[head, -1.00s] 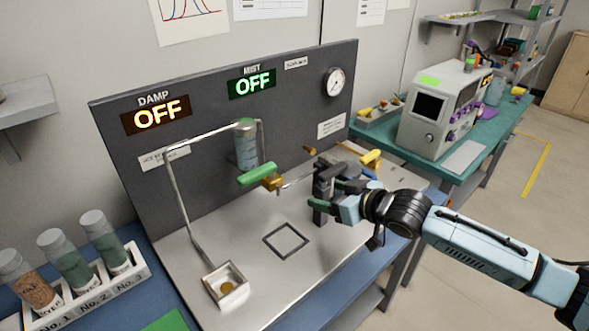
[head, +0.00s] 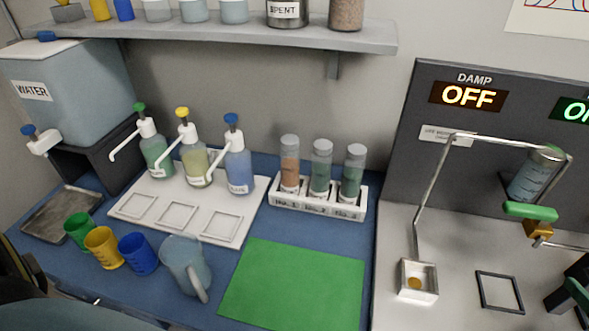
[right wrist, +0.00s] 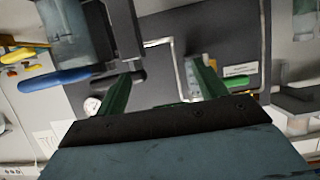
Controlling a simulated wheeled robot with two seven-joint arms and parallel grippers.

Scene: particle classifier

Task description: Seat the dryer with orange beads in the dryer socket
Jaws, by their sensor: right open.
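The dryer with orange beads (head: 290,164) stands upright at the left end of a white rack (head: 318,206), in the slot marked No. 1, in the head view. Two dryers with green beads (head: 321,170) stand beside it. My right gripper shows in the right wrist view (right wrist: 166,88), open, with its green fingers apart and nothing between them that I can tell is held. In the head view only a sliver of it shows at the right edge, by a dark block (head: 568,286). I cannot tell which part is the dryer socket. My left gripper is not in view.
A green mat (head: 293,285) lies clear in front of the rack. Pump bottles (head: 238,165), coloured cups (head: 103,248) and a jug (head: 186,265) stand to the left. A shelf (head: 230,38) overhangs the back. A bent pipe (head: 430,190) and green-handled valve (head: 530,212) stand at right.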

